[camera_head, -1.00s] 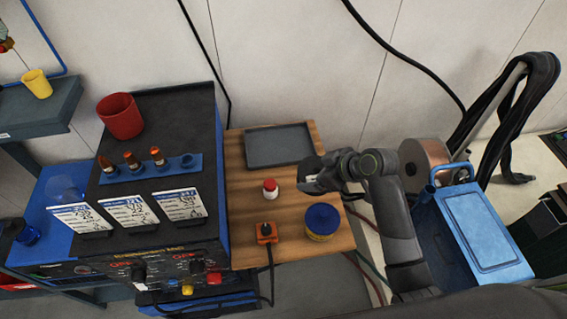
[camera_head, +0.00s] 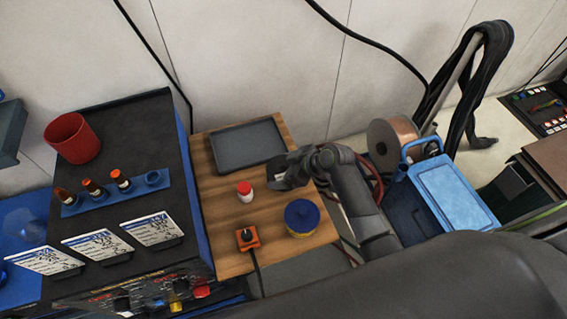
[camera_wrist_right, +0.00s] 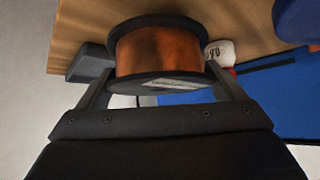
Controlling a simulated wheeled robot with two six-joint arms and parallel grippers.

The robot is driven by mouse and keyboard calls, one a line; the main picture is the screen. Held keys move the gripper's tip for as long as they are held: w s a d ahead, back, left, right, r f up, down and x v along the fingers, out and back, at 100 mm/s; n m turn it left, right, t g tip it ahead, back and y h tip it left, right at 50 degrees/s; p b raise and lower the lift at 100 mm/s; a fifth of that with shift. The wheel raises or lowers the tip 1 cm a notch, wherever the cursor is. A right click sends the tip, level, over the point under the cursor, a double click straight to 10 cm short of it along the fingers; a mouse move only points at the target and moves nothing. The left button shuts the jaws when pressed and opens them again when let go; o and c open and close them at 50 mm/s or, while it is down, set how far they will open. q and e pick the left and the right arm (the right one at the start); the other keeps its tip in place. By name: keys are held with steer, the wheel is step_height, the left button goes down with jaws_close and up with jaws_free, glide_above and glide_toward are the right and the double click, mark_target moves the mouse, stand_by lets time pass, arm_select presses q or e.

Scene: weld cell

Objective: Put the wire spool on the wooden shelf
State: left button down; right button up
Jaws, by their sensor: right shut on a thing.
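The wire spool (camera_wrist_right: 160,50), copper wire between black flanges, is clamped between the fingers of my right gripper (camera_wrist_right: 160,78) in the right wrist view. My right gripper (camera_head: 289,171) also shows in the head view, over the right part of the wooden shelf (camera_head: 221,216), beside a white bottle with a red cap (camera_head: 245,191). The spool is hard to make out there. Wood (camera_wrist_right: 85,25) shows behind the spool in the wrist view; I cannot tell whether they touch. My left gripper is out of view.
A grey tray (camera_head: 247,146) lies at the shelf's back. A blue-topped yellow container (camera_head: 302,217) and an orange switch box (camera_head: 248,238) stand at its front. A black machine (camera_head: 115,130) is left; a larger copper reel (camera_head: 392,141) and blue case (camera_head: 450,195) are right.

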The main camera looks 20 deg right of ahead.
steer(key=shift+f, duration=1.3)
steer(key=shift+w, duration=0.1)
steer(key=shift+f, duration=0.15)
steer(key=o, duration=1.6)
steer(key=shift+f, duration=0.1)
steer(key=shift+c, duration=0.2)
steer(key=shift+r, duration=0.2)
steer(key=v, duration=1.2)
steer(key=shift+b, duration=0.3)
